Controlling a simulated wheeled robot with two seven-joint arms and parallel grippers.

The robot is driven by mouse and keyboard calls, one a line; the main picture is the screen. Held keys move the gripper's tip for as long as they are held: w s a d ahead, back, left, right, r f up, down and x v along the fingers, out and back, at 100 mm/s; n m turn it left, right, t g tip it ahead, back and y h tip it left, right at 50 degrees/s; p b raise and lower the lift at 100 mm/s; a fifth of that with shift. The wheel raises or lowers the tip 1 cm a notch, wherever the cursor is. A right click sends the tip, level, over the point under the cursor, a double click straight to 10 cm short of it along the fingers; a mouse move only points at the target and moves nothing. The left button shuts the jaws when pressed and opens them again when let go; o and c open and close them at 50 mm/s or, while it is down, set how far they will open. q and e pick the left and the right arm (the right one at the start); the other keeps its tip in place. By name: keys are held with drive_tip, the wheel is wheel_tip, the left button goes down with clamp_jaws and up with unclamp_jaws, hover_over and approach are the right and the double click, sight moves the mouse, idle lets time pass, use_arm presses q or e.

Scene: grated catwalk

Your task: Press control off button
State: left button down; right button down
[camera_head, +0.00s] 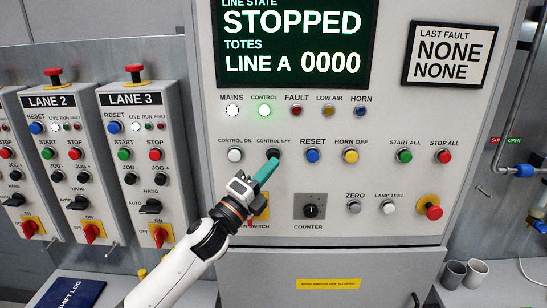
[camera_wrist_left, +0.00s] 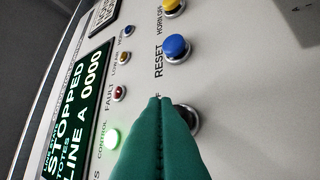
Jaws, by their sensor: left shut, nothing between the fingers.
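The black CONTROL OFF button (camera_head: 273,153) is on the grey control panel (camera_head: 385,228), between the white CONTROL ON button (camera_head: 235,154) and the blue RESET button (camera_head: 312,155). My left gripper (camera_head: 268,168) is shut and empty, its green fingertips right at the CONTROL OFF button from below. In the left wrist view the shut fingers (camera_wrist_left: 160,135) cover most of that button, and part of its rim (camera_wrist_left: 194,121) shows beside them. I cannot tell whether they touch it. The green CONTROL lamp (camera_head: 264,110) is lit. My right gripper is not in view.
The display (camera_head: 292,40) reads STOPPED. HORN OFF (camera_head: 351,156), START ALL (camera_head: 404,156) and STOP ALL (camera_head: 444,156) buttons sit to the right. A red emergency button (camera_head: 430,207) sticks out at lower right. Lane boxes (camera_head: 139,190) stand at left, cups (camera_head: 454,274) at lower right.

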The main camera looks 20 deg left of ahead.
use_arm(q)
drive_tip(key=shift+w, duration=0.1)
idle(0.7)
drive_tip(key=shift+w+a, duration=0.1)
drive_tip(key=shift+w, duration=0.2)
drive_tip(key=shift+w+a, duration=0.25)
drive_tip(key=shift+w, duration=0.5)
idle(1.0)
drive_tip(key=shift+s, duration=0.1)
drive_tip(key=shift+s+d, duration=0.15)
drive_tip(key=shift+s, duration=0.4)
drive_tip(key=shift+s+d, duration=0.15)
drive_tip(key=shift+s, duration=0.35)
drive_tip(key=s, duration=0.2)
drive_tip(key=s+d, duration=0.1)
drive_tip(key=s, duration=0.1)
drive_tip(key=shift+s+d+p, duration=0.2)
drive_tip(key=shift+s+p, duration=0.1)
drive_tip(key=shift+s, duration=0.1)
idle(0.3)
